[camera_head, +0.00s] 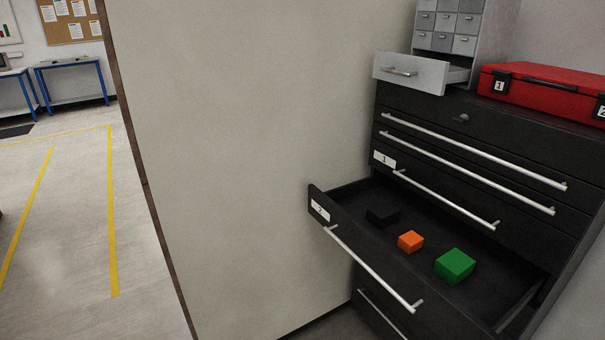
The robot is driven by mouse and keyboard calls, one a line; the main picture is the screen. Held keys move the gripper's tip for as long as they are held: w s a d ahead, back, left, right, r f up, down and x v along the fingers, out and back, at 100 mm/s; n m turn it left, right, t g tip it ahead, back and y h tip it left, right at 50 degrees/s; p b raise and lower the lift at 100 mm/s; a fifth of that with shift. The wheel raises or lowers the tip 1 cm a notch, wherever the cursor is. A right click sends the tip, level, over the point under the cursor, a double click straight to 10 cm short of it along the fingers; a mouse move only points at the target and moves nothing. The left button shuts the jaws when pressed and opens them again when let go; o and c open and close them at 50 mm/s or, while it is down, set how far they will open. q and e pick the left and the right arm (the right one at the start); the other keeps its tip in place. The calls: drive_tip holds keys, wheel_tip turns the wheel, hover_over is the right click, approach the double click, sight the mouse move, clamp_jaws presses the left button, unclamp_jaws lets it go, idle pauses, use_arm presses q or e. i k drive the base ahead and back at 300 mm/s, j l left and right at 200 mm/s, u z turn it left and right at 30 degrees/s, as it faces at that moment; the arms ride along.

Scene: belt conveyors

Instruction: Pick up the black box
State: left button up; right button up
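The black box (382,216) lies in the open drawer (372,270) of a dark cabinet, near the drawer's left end. It is dark against the dark drawer floor, so its edges are hard to make out. An orange block (410,241) lies to its right, and a larger green block (455,266) lies further right in the same drawer. Neither of my grippers is in view.
The drawer juts out from the cabinet (520,205), its silver handle in front. A small grey drawer (412,72) stands open on top, beside a red case (545,88). A pale wall panel (240,150) stands left; open floor (75,215) lies beyond it.

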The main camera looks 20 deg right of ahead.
sight(382, 214)
drive_tip(key=k+z, duration=0.1)
drive_tip(key=z, duration=1.2)
